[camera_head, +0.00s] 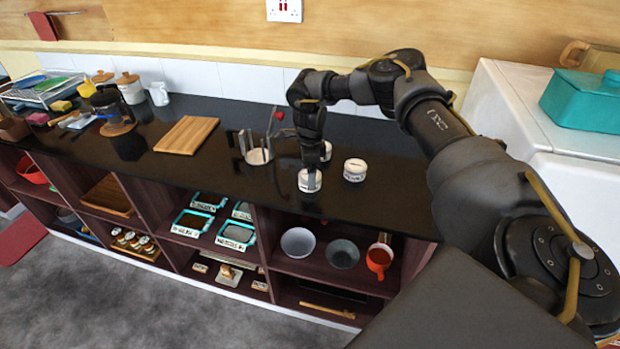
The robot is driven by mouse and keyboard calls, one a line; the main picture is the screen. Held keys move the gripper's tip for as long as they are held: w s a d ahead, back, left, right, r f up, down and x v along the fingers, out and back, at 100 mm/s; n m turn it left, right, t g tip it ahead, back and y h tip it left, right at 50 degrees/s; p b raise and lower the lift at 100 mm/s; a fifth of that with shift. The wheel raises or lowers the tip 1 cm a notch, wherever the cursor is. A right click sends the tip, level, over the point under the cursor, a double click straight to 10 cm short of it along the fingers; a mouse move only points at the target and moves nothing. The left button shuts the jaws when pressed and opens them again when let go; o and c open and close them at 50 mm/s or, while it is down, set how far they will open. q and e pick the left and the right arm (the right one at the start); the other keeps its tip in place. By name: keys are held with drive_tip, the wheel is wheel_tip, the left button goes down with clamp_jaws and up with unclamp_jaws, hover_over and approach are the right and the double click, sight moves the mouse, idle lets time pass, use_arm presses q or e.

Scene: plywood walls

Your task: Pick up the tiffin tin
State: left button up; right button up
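Three small round white tins, which look like the tiffin tins, are on the black counter. One tin (303,186) is directly below my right gripper (311,176), near the counter's front edge. A dark finger of the gripper reaches down over the tin's top and front. I cannot tell whether the fingers are closed on it. A second tin (355,170) stands just to the right, with a dark mark on its pale side. A third tin (327,151) is behind, partly hidden by my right gripper. My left gripper is not in view.
A metal holder (259,156) stands left of my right gripper, close by. A wooden board (187,135) lies further left. Open shelves below the counter hold bowls (298,242) and trays (238,235). A white appliance (510,100) bearing a teal container (585,102) stands at the right.

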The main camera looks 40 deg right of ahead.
wheel_tip(320, 180, down, 4)
drive_tip(key=shift+w+r+p, duration=0.1)
drive_tip(key=shift+r+p, duration=0.15)
drive_tip(key=shift+p, duration=0.15)
drive_tip(key=c, duration=1.2)
